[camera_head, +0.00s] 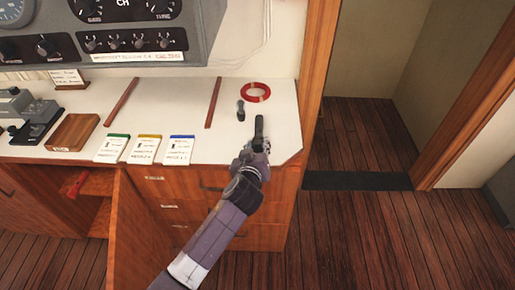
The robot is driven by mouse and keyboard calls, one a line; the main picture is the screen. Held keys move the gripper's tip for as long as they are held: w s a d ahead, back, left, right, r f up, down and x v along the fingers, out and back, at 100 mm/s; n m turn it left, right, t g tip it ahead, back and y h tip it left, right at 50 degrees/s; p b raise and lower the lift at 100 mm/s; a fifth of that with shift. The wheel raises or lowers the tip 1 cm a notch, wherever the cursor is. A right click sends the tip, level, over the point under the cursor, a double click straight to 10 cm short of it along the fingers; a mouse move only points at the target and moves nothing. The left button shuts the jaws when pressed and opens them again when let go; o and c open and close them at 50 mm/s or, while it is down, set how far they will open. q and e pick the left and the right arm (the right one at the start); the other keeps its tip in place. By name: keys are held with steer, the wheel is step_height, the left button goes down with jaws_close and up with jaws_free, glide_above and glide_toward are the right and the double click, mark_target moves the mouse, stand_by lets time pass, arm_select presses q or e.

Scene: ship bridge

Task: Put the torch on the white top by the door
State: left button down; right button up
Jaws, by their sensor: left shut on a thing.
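The white top (285,152) by the door ends in a cut corner beside the wooden door post. My left gripper (259,143) is over this end of the top, shut on a dark, slim, upright thing that looks like the torch (259,125). The gripper hides its lower part, and I cannot tell whether it touches the top. A small dark object (240,111) is on the top just left of it; I cannot tell what it is. My right gripper is not in view.
A red ring (256,92) lies behind the gripper. A wooden block (74,132) is farther left. Below, a cupboard door (138,235) stands open; a red thing (76,185) is inside. The doorway floor (358,140) is clear.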

arm_select(q)
steer(key=shift+f, duration=0.75)
steer(key=c, duration=1.5)
jaws_free()
steer(key=shift+f, duration=0.1)
steer(key=shift+o, duration=0.2)
steer(key=b+v, duration=0.1)
steer(key=v, duration=1.1)
